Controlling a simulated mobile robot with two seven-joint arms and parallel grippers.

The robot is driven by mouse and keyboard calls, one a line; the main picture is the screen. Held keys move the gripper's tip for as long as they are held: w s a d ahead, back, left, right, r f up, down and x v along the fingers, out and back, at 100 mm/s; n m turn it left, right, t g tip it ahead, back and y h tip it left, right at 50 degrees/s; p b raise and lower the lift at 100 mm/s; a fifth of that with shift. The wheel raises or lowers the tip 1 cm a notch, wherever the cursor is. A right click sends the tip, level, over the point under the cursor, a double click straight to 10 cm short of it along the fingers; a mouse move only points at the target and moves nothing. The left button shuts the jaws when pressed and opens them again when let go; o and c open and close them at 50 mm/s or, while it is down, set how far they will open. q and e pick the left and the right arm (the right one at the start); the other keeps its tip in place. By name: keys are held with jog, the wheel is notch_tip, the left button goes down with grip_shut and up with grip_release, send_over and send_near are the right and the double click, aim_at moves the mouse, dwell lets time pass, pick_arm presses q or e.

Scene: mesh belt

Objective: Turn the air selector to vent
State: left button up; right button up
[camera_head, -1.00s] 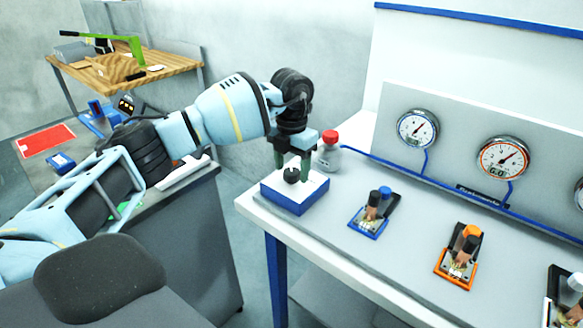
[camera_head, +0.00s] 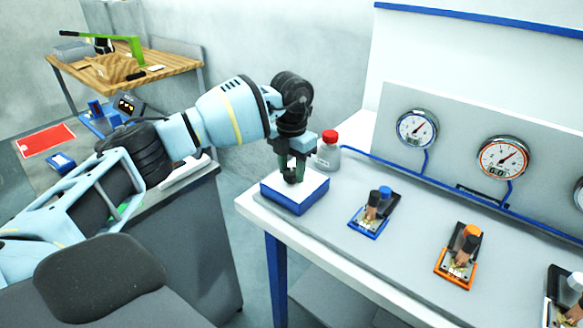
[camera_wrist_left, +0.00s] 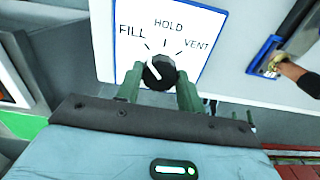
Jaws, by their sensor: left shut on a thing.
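The air selector is a black round knob (camera_wrist_left: 160,72) on a white-topped box with blue sides (camera_head: 296,192) at the table's near left corner. In the left wrist view its plate reads FILL, HOLD and VENT from left to right. The white mark on the knob points up and left, toward FILL. My left gripper (camera_head: 292,175) reaches down over the box, and its green fingers are shut on the knob from both sides. The fingers largely hide the knob in the head view. My right gripper is not in view.
A bottle with a red cap (camera_head: 329,150) stands just behind the box. Blue (camera_head: 375,211) and orange (camera_head: 459,256) fixtures stand to the right on the table. Gauges (camera_head: 417,129) on an upright panel line the back.

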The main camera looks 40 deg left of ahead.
pick_arm(q)
jog(key=m, duration=0.8)
jog(key=shift+m, duration=0.3)
jog(key=m, duration=0.5)
jog(key=shift+m, duration=2.2)
jog(key=o, duration=1)
